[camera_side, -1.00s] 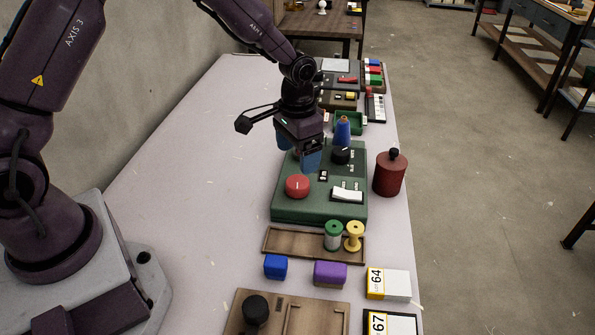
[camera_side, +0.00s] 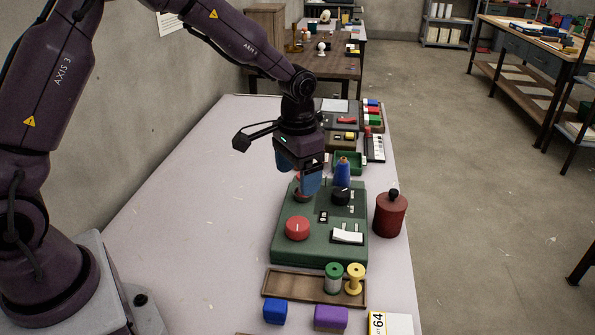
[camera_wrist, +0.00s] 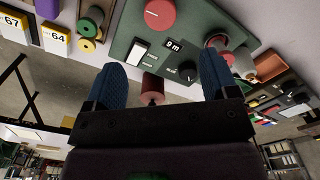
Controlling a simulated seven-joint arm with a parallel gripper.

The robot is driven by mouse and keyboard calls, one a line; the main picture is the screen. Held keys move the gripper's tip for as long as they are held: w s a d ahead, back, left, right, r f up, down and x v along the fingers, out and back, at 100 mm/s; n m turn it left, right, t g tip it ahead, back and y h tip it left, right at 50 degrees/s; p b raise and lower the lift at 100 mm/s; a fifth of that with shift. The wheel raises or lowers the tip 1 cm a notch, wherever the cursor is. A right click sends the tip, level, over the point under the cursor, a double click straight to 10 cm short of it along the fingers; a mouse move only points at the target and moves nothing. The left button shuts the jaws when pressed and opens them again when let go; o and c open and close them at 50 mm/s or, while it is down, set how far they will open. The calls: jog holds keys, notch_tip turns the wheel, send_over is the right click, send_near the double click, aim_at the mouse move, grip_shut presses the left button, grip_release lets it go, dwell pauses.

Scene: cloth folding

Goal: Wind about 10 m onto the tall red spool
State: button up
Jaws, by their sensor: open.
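The green winding machine (camera_side: 283,252) stands on the table, with a red knob (camera_side: 298,228), a black knob (camera_side: 341,196) and a white rocker switch (camera_side: 347,236). Its display (camera_wrist: 173,45) reads "0 m" in the wrist view. A red rounded part (camera_wrist: 217,41) sits at its far end, partly behind a finger; I cannot tell whether it is the tall red spool. My gripper (camera_side: 303,180) is open above the far left of the machine, with blue fingers pointing down.
A wooden tray (camera_side: 285,284) holds a green spool (camera_side: 333,278) and a yellow spool (camera_side: 355,279). A dark red canister (camera_side: 390,215) stands right of the machine. A blue cone (camera_side: 343,173) stands behind it. Blue (camera_side: 275,312) and purple (camera_side: 331,317) blocks lie in front. The table's left is clear.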

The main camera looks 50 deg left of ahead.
aim_at(298, 223)
dwell(0.3)
notch_tip(298, 223, down, 13)
jog(key=n, duration=0.4)
jog(key=shift+n, duration=0.3)
jog(key=shift+c, duration=0.5)
jog(key=c, duration=0.8)
jog(key=shift+m, duration=1)
jog(key=o, duration=0.9)
